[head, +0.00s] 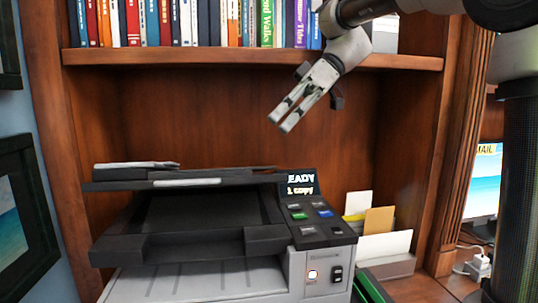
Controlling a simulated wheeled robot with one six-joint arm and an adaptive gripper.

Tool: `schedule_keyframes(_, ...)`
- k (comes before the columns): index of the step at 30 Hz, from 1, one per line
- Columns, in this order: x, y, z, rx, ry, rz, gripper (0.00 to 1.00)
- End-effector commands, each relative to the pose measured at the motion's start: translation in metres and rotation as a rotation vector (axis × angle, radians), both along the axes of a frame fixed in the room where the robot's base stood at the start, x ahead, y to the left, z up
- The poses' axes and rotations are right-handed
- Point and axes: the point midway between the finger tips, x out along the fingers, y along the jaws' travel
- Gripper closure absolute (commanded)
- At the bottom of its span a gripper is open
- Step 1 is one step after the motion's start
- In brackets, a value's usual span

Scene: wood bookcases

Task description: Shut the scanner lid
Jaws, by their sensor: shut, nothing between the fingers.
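The scanner (200,280) is a grey and black copier standing in the bookcase bay. Its dark lid (125,186) is a flat panel with a pale strip along its front edge. The lid is raised above the dark scanner bed (205,212), with a gap between them, so it stands open. My gripper (279,125) is shut and empty. It hangs in the air above the right end of the lid, pointing down and left, apart from the scanner.
A shelf of books (190,25) runs above the scanner. The control panel (318,223) and a small display (300,186) are on the scanner's right. A paper holder (390,268) with cards stands beside it. A monitor (486,185) is at far right.

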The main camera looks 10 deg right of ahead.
Motion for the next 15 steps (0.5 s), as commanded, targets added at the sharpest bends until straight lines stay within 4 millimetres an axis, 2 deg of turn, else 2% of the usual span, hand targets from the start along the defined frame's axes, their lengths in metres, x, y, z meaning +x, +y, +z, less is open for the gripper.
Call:
schedule_keyframes(7, -0.016, 0.037, -0.035, 0.000, 0.001, 0.004, 1.00)
schedule_keyframes(12, -0.023, 0.034, -0.059, 0.000, 0.002, -0.001, 1.00)
schedule_keyframes(15, -0.025, 0.034, -0.067, 0.000, 0.001, -0.001, 1.00)
